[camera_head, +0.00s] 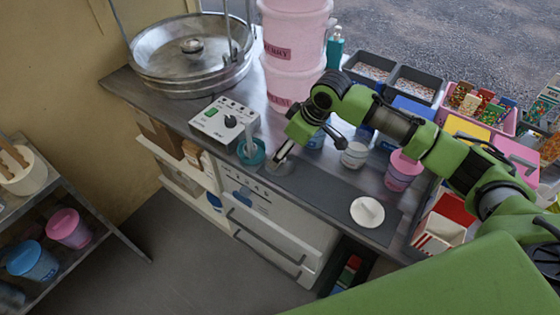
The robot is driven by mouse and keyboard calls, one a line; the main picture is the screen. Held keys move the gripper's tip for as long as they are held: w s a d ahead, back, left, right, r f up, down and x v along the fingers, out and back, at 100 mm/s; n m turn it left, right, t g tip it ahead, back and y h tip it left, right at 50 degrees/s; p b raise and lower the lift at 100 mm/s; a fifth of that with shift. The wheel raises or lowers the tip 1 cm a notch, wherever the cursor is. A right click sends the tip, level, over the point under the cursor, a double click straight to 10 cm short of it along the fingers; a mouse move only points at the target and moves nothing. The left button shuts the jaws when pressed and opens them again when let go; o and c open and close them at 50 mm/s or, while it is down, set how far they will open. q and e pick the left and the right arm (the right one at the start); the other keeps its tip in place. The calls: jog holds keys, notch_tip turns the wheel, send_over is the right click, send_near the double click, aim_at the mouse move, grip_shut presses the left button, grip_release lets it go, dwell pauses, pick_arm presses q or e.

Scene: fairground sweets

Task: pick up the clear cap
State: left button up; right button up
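A clear, see-through round thing, which looks like the clear cap (281,169), lies on the dark mat near the counter's front edge. My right arm comes in from the right, and its gripper (281,156) points down right over the cap. The fingertips overlap the cap's back edge in the picture. I cannot tell whether they touch it or whether the fingers are open or shut. My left gripper is not in view.
A teal cup (251,153) stands close left of the gripper, with a white control box (222,120) behind it. A white-labelled jar (354,156) and a pink tub (404,170) stand right. A white round lid (367,212) lies on the mat (325,190); bare mat separates it from the cap.

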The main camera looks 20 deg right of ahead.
jog(key=x, duration=0.1)
jog(key=p+x, duration=0.1)
jog(key=x, duration=0.3)
jog(key=shift+s+a+p, duration=0.3)
jog(key=shift+w+f, duration=0.1)
jog(key=shift+f, duration=0.15)
jog(key=c, duration=1.2)
